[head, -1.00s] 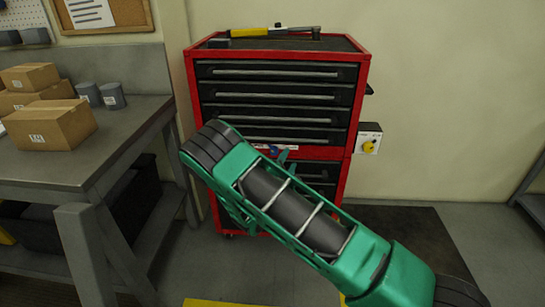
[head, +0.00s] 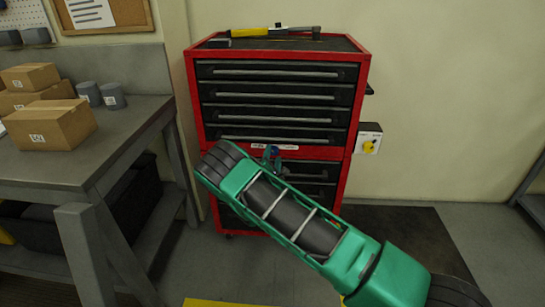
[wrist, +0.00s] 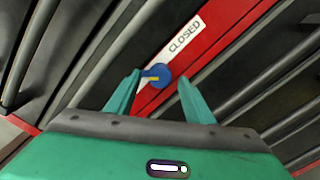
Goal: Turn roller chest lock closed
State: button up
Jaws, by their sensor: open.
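The red roller chest (head: 362,95) with black drawers stands against the wall in the head view. Its lock is a small blue round knob (wrist: 161,74) with a yellow mark, set on the red band between the drawers. In the wrist view the yellow mark points left, away from the white label reading CLOSED (wrist: 185,38). My gripper (wrist: 159,78) is open, its two green fingers on either side of the knob, with gaps visible. I cannot tell how deep the fingertips reach. In the head view my arm hides part of the lower drawers.
A workbench (head: 60,172) with cardboard boxes (head: 52,123) and grey cups stands at the left. A yellow-handled tool (head: 262,31) lies on the chest top. A switch box with a yellow knob (head: 368,146) is on the wall at right. A dark mat lies on the floor.

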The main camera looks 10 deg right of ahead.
jog(key=shift+w+d, duration=0.2)
jog(key=shift+w, duration=0.45)
jog(key=c, duration=1)
jog(key=shift+c, duration=0.2)
